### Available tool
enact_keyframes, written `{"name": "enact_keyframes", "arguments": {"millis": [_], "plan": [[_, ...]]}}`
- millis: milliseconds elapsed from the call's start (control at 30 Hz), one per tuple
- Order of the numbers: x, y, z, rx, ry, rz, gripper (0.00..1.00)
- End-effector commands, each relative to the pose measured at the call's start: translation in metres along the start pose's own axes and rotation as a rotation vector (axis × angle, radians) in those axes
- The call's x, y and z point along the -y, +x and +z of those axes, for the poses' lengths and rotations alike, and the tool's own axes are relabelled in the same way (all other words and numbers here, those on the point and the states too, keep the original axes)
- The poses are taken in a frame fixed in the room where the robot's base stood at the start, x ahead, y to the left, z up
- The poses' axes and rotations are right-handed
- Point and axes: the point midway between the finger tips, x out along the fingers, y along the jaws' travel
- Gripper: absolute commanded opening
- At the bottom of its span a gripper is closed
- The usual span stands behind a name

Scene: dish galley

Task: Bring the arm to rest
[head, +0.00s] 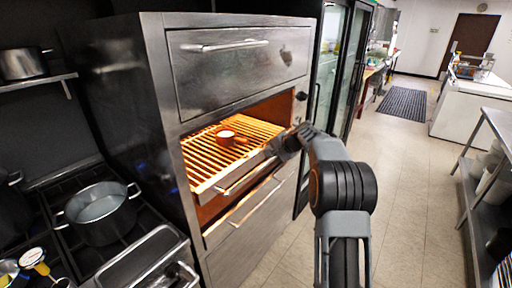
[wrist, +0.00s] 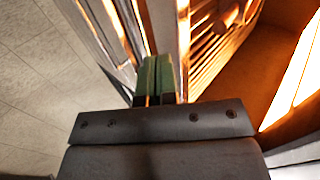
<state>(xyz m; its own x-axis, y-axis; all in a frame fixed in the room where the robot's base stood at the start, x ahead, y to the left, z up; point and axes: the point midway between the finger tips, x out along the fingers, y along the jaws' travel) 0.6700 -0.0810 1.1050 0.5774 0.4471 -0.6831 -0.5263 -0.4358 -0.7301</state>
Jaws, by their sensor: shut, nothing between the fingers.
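My arm reaches from the lower right of the head view toward a lit oven (head: 220,90). My gripper (head: 272,152) is at the right front corner of the oven's slatted rack (head: 204,178), near the right end of its handle (head: 240,180). In the wrist view the green-tipped fingers (wrist: 156,78) are together, with nothing between them. The rack's front edge (wrist: 184,45) runs close beside them; I cannot tell whether they touch it. A small orange-brown cup (head: 225,137) with a pale top stands on the rack.
A stove with a steel pot (head: 100,212) stands at left, below a shelf with another pot (head: 22,64). Glass-doored fridges (head: 335,70) stand beyond the oven. A steel table (head: 497,125) is at right. Open tiled floor (head: 410,170) lies between, with a dark mat (head: 403,103) farther back.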

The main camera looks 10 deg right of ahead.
Motion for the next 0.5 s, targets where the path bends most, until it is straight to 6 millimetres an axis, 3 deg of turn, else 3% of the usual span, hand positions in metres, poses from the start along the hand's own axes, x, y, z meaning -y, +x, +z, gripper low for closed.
{"name": "enact_keyframes", "arguments": {"millis": [133, 233, 367, 500], "plan": [[-0.035, 0.006, 0.007, 0.025, -0.035, 0.095, 0.0], [-0.068, 0.002, 0.031, 0.061, -0.094, 0.209, 0.0], [-0.096, -0.026, 0.083, 0.108, -0.243, 0.357, 0.0], [-0.12, -0.066, 0.146, 0.148, -0.432, 0.491, 0.0]]}}
